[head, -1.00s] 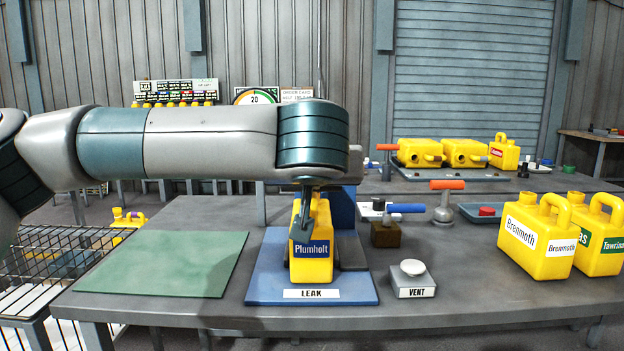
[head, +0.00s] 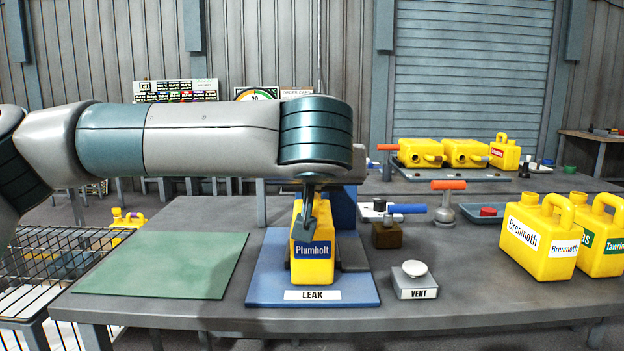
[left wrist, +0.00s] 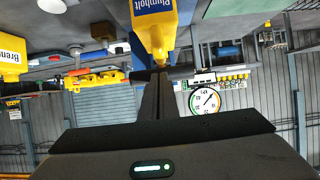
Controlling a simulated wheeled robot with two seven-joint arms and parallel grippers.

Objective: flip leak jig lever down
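The leak jig is a blue base (head: 265,290) labelled LEAK with a blue upright (head: 343,212) behind it. A yellow Plumholt can (head: 312,270) stands upright on the base; it also shows in the upside-down left wrist view (left wrist: 155,32). My left gripper (head: 305,230) points down at the can's top, overlapping it in the head view. Its dark fingers look closed together in the left wrist view (left wrist: 160,80); contact with the can is unclear. A blue-handled lever (head: 406,209) lies level on a brown block right of the jig; whether it belongs to the jig is unclear.
A VENT block with a white button (head: 414,268) stands right of the jig. An orange-handled lever (head: 448,185) is behind. Brenmoth (head: 540,238) and Tawrina (head: 603,235) cans stand at the right. A green mat (head: 165,265) lies clear at the left.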

